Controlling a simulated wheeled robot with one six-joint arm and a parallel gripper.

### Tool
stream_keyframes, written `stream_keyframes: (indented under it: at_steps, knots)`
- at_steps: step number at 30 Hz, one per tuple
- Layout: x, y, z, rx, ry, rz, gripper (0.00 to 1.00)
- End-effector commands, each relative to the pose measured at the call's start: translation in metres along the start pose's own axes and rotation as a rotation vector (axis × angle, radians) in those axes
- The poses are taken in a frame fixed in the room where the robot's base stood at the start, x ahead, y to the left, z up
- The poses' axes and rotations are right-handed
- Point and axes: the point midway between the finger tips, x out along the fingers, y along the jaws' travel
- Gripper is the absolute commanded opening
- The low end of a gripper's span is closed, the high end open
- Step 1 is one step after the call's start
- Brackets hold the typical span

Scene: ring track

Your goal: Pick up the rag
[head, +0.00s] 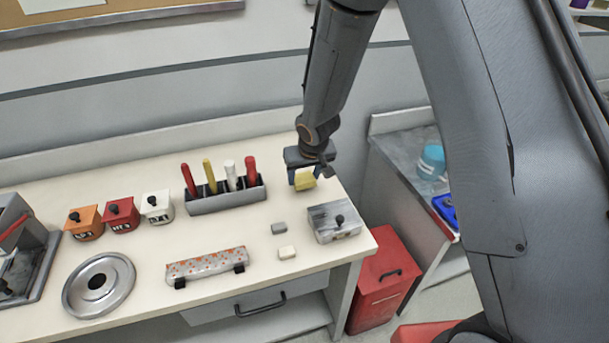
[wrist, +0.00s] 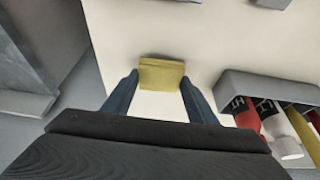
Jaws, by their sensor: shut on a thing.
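The rag looks like a small yellow folded piece (head: 306,183). It sits between the fingers of my gripper (head: 303,176), over the back right part of the bench. In the wrist view, the yellow rag (wrist: 161,75) spans the gap between the two dark blue fingertips (wrist: 160,80), with the pale bench top behind it. My gripper is shut on it. I cannot tell from these views how far the rag is above the bench top.
A grey rack (head: 226,198) with red, yellow and white-handled items stands left of my gripper. A metal box (head: 333,226) with a black knob is in front. A red bin (head: 381,282) stands beside the bench.

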Motion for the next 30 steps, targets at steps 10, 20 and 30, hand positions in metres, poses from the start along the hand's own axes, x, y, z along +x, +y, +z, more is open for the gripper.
stream_keyframes:
  at_steps: [10,20,30]
  knots:
    - [-0.036,0.000,-0.014,0.003,0.001,0.001,0.31]
    - [-0.062,0.001,-0.027,0.001,0.003,0.002,0.31]
    - [-0.069,0.000,-0.029,0.000,-0.001,0.000,0.31]
